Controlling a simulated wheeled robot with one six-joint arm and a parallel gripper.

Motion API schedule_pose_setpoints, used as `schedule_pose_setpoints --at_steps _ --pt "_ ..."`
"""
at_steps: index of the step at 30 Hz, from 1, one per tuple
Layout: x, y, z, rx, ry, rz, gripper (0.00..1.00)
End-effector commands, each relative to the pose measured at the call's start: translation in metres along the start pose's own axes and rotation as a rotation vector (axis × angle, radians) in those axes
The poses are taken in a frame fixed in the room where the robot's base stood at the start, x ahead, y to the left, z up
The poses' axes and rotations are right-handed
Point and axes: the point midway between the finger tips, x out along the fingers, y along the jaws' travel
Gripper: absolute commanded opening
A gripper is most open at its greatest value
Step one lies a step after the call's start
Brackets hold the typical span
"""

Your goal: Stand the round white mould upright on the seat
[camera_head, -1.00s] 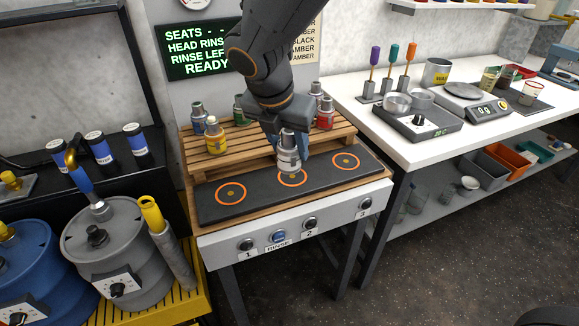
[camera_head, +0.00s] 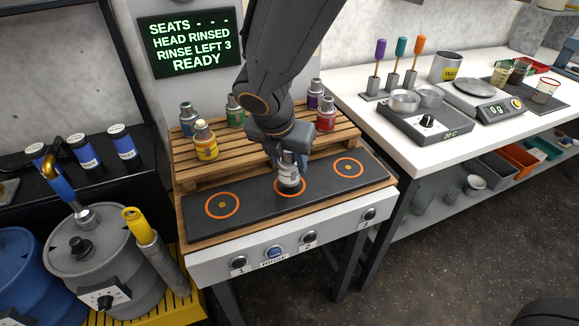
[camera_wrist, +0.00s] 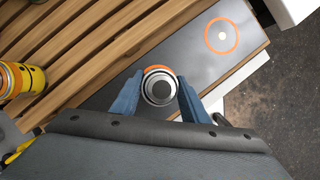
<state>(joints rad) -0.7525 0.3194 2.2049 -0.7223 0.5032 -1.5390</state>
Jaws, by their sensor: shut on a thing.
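My gripper (camera_head: 284,156) is shut on a small silver-capped bottle with a pale label (camera_head: 288,173) and holds it upright. Nothing in view is plainly a round white mould. The bottle is at the middle orange-ringed seat (camera_head: 303,188) on the dark mat. I cannot tell whether its base touches the mat. In the wrist view the bottle's round cap (camera_wrist: 160,88) sits between the two blue fingers, with part of an orange ring behind it. The left seat (camera_head: 222,205) and right seat (camera_head: 348,168) are empty.
Several coloured bottles stand on the slatted wooden rack (camera_head: 225,165) behind the mat, including a yellow bottle (camera_head: 205,142) and a red bottle (camera_head: 325,115). Numbered buttons (camera_head: 308,237) line the front panel. Drums (camera_head: 95,255) stand left; a white bench (camera_head: 400,140) stands right.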

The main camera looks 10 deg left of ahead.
Motion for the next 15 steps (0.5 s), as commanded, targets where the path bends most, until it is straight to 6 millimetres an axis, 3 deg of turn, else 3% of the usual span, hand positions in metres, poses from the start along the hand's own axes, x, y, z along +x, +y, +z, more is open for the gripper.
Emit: schedule_pose_setpoints --at_steps 4,15 --pt "0.017 -0.001 -0.006 0.001 0.001 -0.002 0.09" --pt "0.020 -0.001 -0.007 0.004 0.000 -0.001 0.09"
